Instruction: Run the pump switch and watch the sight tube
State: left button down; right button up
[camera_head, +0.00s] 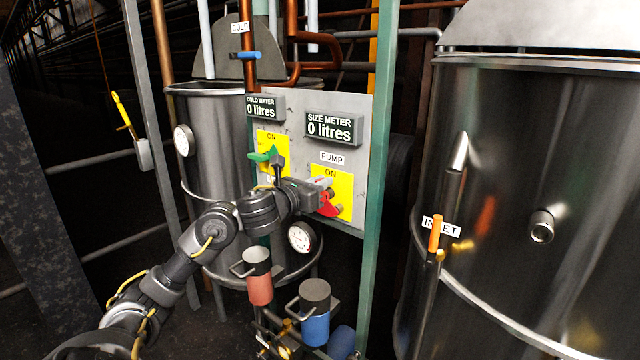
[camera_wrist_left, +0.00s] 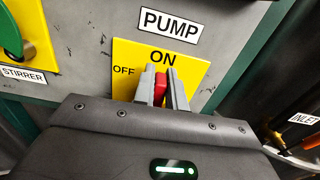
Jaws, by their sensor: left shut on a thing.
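The red pump switch (camera_head: 329,207) sits on a yellow ON/OFF plate (camera_head: 346,182) under the PUMP label (camera_head: 332,158). My left gripper (camera_head: 318,190) is at this plate. In the left wrist view, the fingers of my left gripper (camera_wrist_left: 164,88) are shut on the red switch handle (camera_wrist_left: 160,90), just below the word ON. The fingers hide part of the handle, and its exact angle is hard to tell. The size meter (camera_head: 333,128) reads 0 litres. I cannot make out for sure which part is the sight tube. My right gripper is not in view.
A green stirrer switch (camera_head: 264,155) is left of the pump switch. The cold water meter (camera_head: 264,107) reads 0 litres. A green post (camera_head: 379,150) stands right of the panel. A large steel vat (camera_head: 540,180) with an orange inlet handle (camera_head: 435,233) is at right.

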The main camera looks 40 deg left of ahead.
pick_arm(q)
jog(key=shift+a, duration=0.1)
jog(key=shift+a+f+n, duration=0.65)
jog(key=shift+f+n, duration=0.05)
jog(key=shift+n, duration=2.25)
jog(key=shift+a+f+n, duration=0.65)
jog(key=shift+f+n, duration=0.1)
jog(key=shift+n, duration=2.25)
jog(key=shift+a+f+n, duration=0.65)
jog(key=shift+f+n, duration=0.05)
jog(key=shift+n, duration=2.25)
jog(key=shift+f, duration=0.1)
jog(key=c, duration=1.5)
grip_release()
jog(key=shift+o, duration=0.2)
jog(key=shift+s, duration=0.15)
